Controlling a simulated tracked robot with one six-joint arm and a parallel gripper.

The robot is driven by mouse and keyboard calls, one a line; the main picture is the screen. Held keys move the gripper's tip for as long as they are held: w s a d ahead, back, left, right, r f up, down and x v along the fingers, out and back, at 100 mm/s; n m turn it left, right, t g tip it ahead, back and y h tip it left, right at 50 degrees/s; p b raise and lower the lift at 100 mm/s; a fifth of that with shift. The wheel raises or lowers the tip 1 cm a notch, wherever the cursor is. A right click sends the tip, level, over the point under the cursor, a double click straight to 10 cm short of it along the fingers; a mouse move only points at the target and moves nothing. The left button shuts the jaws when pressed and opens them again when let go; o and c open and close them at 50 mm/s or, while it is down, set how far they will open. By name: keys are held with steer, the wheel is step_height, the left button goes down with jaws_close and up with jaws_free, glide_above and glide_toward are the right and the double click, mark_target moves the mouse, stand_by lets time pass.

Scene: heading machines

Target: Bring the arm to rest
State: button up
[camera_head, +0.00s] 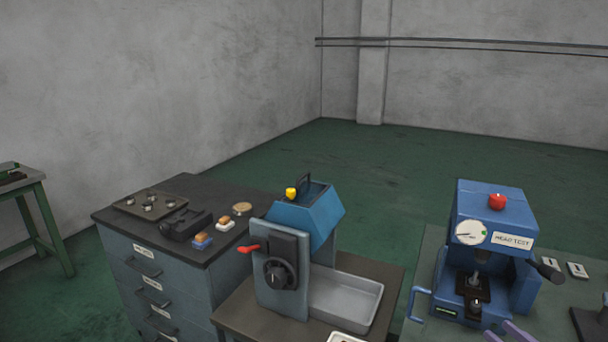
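I cannot make out my arm or my gripper with certainty in the head view. Two small purple pieces (516,332) show at the bottom edge, right of centre, in front of the blue head test machine (510,214). They are cut off by the frame, and I cannot tell what they belong to.
A blue machine (300,221) with a red lever and a grey tray (345,300) stands at the centre. Left of it, a drawer cabinet (135,248) carries a tray of small parts (130,206) and brushes. A green bench (45,215) stands far left. Open floor lies behind.

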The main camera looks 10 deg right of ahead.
steer(key=a+f+n+g, duration=0.1)
steer(key=s+a+f+n+g+y, duration=0.1)
steer(key=a+f, duration=0.1)
steer(key=shift+s+a+f, duration=0.15)
steer(key=shift+a+f, duration=0.05)
steer(key=shift+f, duration=0.05)
steer(key=a+n+g, duration=0.1)
steer(key=s+a+f+n+g+y, duration=0.1)
steer(key=a, duration=0.1)
steer(key=a+n+y, duration=0.1)
steer(key=shift+s+a+f+g, duration=0.3)
steer(key=shift+s+a+g, duration=0.1)
steer(key=s+a+n+g, duration=0.5)
steer(key=a+n+g, duration=0.3)
steer(key=a+n, duration=0.35)
steer(key=a+r+n+t+h, duration=0.1)
steer(key=a+r+n+h, duration=0.5)
steer(key=a+r+n, duration=1)
steer(key=shift+s+a+n+h, duration=0.2)
steer(key=shift+s+n+h, duration=0.1)
steer(key=shift+n, duration=0.05)
